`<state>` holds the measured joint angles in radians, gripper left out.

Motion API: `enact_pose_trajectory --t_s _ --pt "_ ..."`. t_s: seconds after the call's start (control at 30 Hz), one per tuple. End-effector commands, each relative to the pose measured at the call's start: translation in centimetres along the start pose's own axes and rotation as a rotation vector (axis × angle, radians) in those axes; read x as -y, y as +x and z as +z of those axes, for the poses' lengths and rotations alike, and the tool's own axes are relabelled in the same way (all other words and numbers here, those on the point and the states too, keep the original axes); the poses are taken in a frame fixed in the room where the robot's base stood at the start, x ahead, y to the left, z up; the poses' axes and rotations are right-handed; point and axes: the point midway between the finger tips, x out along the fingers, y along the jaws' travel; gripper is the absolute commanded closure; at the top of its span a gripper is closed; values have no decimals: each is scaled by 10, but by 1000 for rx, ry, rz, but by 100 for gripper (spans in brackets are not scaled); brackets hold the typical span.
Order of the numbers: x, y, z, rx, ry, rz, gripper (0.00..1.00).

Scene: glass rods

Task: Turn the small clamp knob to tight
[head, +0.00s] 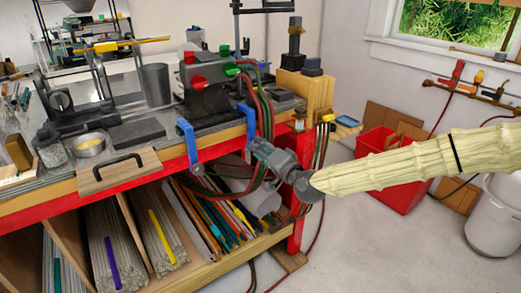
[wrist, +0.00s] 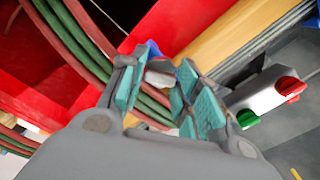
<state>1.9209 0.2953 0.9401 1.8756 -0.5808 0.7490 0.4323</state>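A blue clamp (head: 248,120) sits on the bench's red front edge, near its right corner. A second blue clamp (head: 187,140) hangs further left on the same edge. My gripper (head: 257,150) is just below the right-hand clamp, pointing up and left from the end of my pale-sleeved arm. In the wrist view, my gripper's teal finger pads (wrist: 160,90) stand apart. A small grey piece (wrist: 160,72), perhaps the clamp knob, shows at the fingertips, with blue clamp parts (wrist: 187,74) beside it. I cannot tell whether the pads touch it. The knob's setting cannot be read.
Red and green hoses (head: 266,110) hang close beside my gripper; they also cross the wrist view (wrist: 90,60). A burner (head: 205,85) with red and green knobs stands on the bench above. Glass rods (head: 200,220) fill the shelf below. A red bin (head: 390,170) stands right.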

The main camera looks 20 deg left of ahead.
Motion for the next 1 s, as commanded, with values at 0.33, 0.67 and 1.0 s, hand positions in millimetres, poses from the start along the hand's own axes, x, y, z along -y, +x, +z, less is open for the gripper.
enact_pose_trajectory --t_s 0.33,0.67,1.0 --pt "0 0 0 0 0 0 49" --pt "-1 -24 -1 -1 0 1 49" --pt "-1 -86 -1 -1 1 2 49"
